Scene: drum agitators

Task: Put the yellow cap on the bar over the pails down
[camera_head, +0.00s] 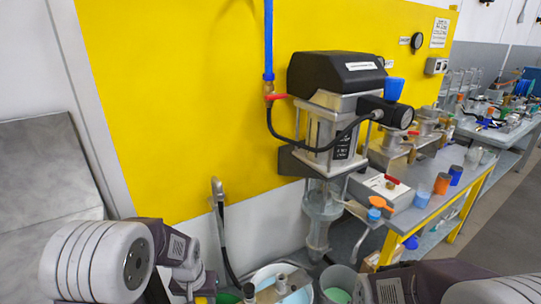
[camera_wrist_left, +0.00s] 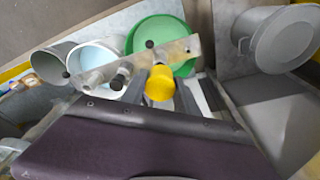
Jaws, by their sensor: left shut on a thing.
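The yellow cap (camera_wrist_left: 159,84) is in the middle of the left wrist view, between the two dark fingers of my left gripper (camera_wrist_left: 160,92), which is shut on it. The grey metal bar (camera_wrist_left: 180,50) lies across the pails just beyond the cap. It carries dark round-ended fittings. I cannot tell whether the cap touches the bar. In the head view the bar (camera_head: 268,293) is at the bottom, with a bit of yellow (camera_head: 201,300) at its left by my left arm. My right gripper is out of view; only part of its arm shows.
Under the bar are a green pail (camera_wrist_left: 178,66), a white pail (camera_wrist_left: 82,52) and a grey pail (camera_wrist_left: 42,62). A grey lidded vessel (camera_wrist_left: 290,42) stands at the right of the wrist view. The agitator (camera_head: 325,125) and a bench with cups (camera_head: 442,184) are farther off.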

